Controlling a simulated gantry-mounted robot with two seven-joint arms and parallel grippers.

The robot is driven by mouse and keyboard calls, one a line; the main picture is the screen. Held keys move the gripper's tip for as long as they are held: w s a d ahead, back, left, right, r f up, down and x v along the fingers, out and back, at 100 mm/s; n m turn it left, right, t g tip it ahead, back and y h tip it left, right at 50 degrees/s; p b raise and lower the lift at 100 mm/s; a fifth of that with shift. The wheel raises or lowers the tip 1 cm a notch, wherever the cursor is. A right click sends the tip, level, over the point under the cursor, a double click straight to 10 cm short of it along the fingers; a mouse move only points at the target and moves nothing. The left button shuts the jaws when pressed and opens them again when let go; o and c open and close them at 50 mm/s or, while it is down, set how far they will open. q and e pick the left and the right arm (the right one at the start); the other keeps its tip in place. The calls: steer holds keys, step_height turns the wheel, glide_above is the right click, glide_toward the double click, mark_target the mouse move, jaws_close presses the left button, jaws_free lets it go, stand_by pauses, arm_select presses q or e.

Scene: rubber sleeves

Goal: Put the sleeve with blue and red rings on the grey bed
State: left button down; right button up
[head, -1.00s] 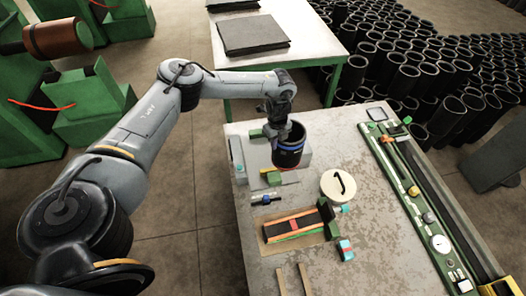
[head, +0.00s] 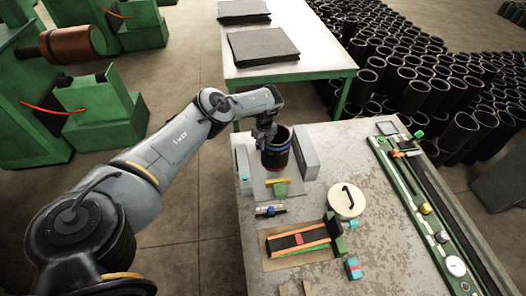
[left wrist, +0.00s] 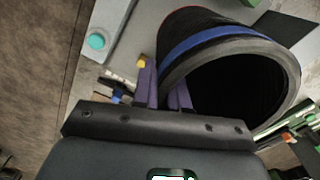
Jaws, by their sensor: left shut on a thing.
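The black sleeve (head: 276,152) shows a red ring near its lower end in the head view. In the left wrist view the sleeve (left wrist: 190,42) shows a blue ring near its open mouth and a thin red edge farther along. My left gripper (head: 266,134) is shut on the sleeve's wall at the mouth; its purple fingers (left wrist: 165,88) show at the rim. The grey bed (head: 309,158) has raised sides, and the sleeve is between them. I cannot tell whether the sleeve touches the bed. My right gripper is not in view.
A yellow-and-green piece (head: 280,184) lies just in front of the sleeve. A cream disc (head: 347,201) and a striped tray (head: 298,240) are nearer. A long green rail (head: 425,200) runs along the right. Black stacks lie on the table (head: 340,60) behind.

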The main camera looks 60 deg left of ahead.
arm_select(q)
steer(key=shift+w+a+f, duration=0.1)
steer(key=shift+a+f, duration=0.2)
steer(key=shift+a, duration=0.25)
step_height(320, 180, down, 4)
steer(key=shift+r+b, duration=0.1)
steer(key=shift+b, duration=0.75)
steer(key=c, duration=1.1)
jaws_free()
steer(key=shift+f, duration=0.2)
steer(key=shift+c, duration=0.2)
